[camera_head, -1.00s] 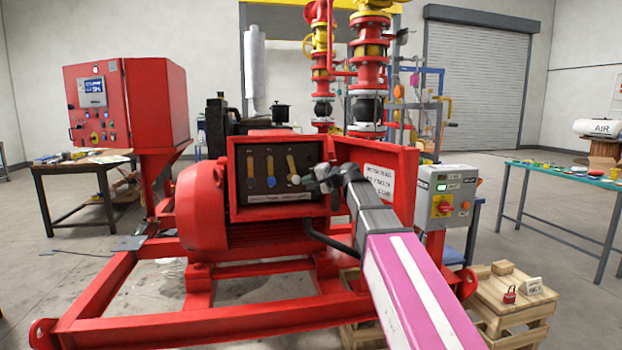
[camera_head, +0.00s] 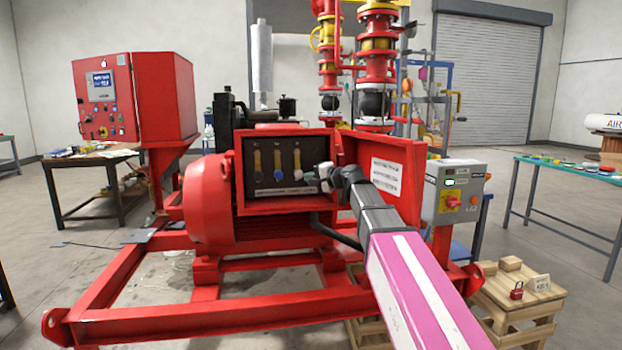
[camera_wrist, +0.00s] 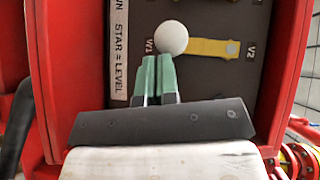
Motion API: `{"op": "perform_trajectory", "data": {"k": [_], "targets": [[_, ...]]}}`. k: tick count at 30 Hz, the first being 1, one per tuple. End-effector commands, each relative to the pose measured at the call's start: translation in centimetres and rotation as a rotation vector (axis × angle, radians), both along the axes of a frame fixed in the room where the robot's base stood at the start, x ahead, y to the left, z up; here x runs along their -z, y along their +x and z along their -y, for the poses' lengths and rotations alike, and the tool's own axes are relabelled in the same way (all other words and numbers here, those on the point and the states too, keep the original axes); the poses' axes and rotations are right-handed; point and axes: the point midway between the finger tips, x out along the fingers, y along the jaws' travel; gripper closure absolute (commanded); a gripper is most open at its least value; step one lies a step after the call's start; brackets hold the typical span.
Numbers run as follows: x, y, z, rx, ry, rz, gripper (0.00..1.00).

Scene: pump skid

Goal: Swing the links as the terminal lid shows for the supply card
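The open terminal box (camera_head: 243,208) on the red motor holds three yellow links on a dark panel, side by side and roughly upright. The lid (camera_head: 386,178) carries a label too small to read.
A grey switch box (camera_head: 463,188) with a red-yellow rotary switch and small displays stands right of the lid. A red control cabinet (camera_head: 107,100) stands left. A wooden crate (camera_head: 540,298) with a red padlock (camera_head: 516,290) and a card (camera_head: 539,283) is at lower right.

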Motion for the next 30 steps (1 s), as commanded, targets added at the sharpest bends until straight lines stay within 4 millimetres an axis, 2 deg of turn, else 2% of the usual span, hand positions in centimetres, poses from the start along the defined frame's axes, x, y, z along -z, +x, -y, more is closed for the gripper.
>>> {"op": "perform_trajectory", "data": {"k": [4, 8, 21, 25, 30], "targets": [[0.1, -0.2, -0.2, -0.010, -0.003, -0.002, 1.00], [0.0, -0.8, 0.6, -0.008, -0.003, -0.002, 1.00], [-1.0, -4.8, 7.2, 0.000, 0.000, 0.000, 1.00], [-1.3, -5.5, 8.5, 0.000, 0.000, 0.000, 1.00], [-1.4, -5.8, 9.1, 0.000, 0.000, 0.000, 1.00]]}}
